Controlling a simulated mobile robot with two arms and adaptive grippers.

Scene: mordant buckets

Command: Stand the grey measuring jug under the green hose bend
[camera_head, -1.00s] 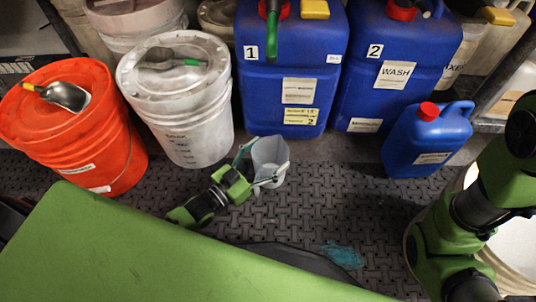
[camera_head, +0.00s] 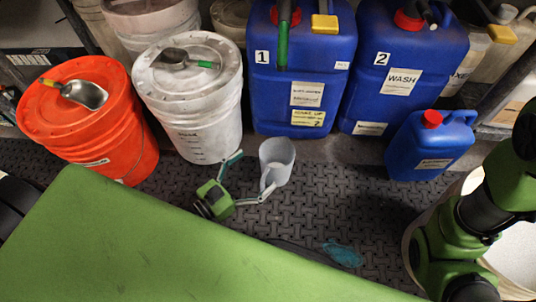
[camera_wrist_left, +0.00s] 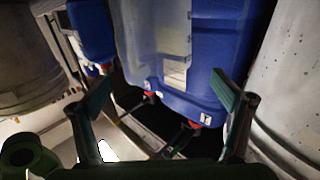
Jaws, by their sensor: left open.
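The grey measuring jug (camera_head: 277,160) stands upright on the dark floor in front of blue container 1 in the head view. The green hose bend (camera_head: 282,46) hangs down container 1's front from its cap, above the jug in the picture. I cannot tell whether it is directly over the jug. My left gripper (camera_head: 249,177) is open at the jug's near left side, its fingers spread and the jug just beyond the tips. The wrist view shows the open fingers (camera_wrist_left: 165,98) and a pale translucent shape that looks like the jug (camera_wrist_left: 152,38). My right gripper is out of view.
Blue container 1 (camera_head: 300,100) and blue container 2 (camera_head: 400,75) stand behind. A small blue can (camera_head: 428,150) is right. White (camera_head: 192,110) and orange (camera_head: 90,128) buckets stand left, with scoops on their lids. A teal cloth (camera_head: 342,253) lies on the floor.

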